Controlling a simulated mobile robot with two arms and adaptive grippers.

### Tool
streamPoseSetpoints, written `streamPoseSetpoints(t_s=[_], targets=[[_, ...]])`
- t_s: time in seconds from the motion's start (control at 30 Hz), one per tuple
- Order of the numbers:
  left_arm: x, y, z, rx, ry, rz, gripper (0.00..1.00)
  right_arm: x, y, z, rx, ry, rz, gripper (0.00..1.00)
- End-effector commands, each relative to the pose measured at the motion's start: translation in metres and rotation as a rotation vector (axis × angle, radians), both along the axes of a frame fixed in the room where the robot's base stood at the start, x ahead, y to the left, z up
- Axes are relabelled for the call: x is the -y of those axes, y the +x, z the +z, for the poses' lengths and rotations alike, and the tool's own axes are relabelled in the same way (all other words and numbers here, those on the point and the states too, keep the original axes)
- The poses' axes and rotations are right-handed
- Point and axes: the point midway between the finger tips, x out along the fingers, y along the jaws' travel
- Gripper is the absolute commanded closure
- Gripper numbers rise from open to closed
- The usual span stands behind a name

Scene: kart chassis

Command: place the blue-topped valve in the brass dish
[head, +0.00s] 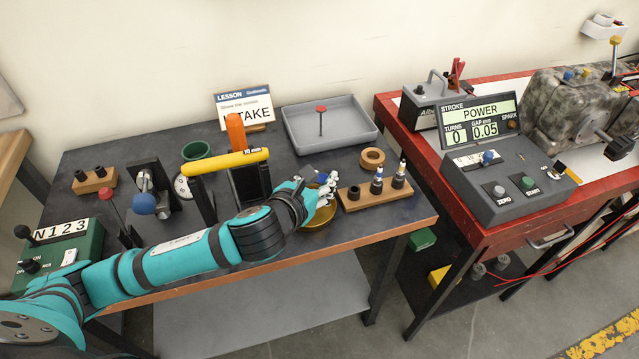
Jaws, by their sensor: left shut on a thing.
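My left gripper (326,190) reaches in from the left and is shut over the brass dish (317,222). A small blue top (321,177) shows between its fingers, which fits the blue-topped valve. The valve's stem is hidden by the fingers, and I cannot tell whether it touches the dish. The dish is partly covered by the gripper; its golden front rim shows below the fingers, near the table's front edge. My right gripper is not in view.
A wooden block (362,198) holding plug-like parts stands close right of the dish. A grey tray (348,143) with a red-topped valve (321,112) is behind. A yellow-handled tool (225,162) rises left of the gripper. A red bench (412,160) stands right.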

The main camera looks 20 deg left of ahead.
Motion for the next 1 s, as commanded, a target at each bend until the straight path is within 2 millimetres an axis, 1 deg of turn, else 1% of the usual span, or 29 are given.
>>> streamPoseSetpoints(t_s=[0.03, 0.17, 0.37, 0.4, 0.47, 0.7, 0.8, 0.87, 1.0], targets=[[0.000, 0.000, -0.004, 0.001, 0.000, 0.001, 0.97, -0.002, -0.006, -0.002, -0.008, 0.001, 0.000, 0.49], [0.000, 0.000, -0.003, 0.002, 0.001, 0.001, 0.97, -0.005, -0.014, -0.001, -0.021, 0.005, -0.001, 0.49], [0.000, 0.000, -0.006, 0.001, 0.001, 0.000, 0.97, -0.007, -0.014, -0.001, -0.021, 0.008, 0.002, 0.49], [0.000, 0.000, -0.007, 0.001, 0.001, 0.000, 0.73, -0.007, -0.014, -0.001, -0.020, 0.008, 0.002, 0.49], [0.000, 0.000, -0.006, 0.001, 0.001, 0.000, 0.66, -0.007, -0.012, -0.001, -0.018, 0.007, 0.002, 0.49], [0.000, 0.000, -0.006, 0.001, 0.001, 0.000, 0.65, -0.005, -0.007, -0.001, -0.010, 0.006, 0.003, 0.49], [0.000, 0.000, -0.002, 0.003, 0.000, 0.001, 0.65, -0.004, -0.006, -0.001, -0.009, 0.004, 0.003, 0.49], [-0.001, -0.006, 0.000, 0.002, 0.001, -0.001, 0.65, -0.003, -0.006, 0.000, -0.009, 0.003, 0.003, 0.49], [-0.005, -0.028, 0.009, 0.001, 0.002, -0.002, 0.65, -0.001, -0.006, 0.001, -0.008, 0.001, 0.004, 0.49]])
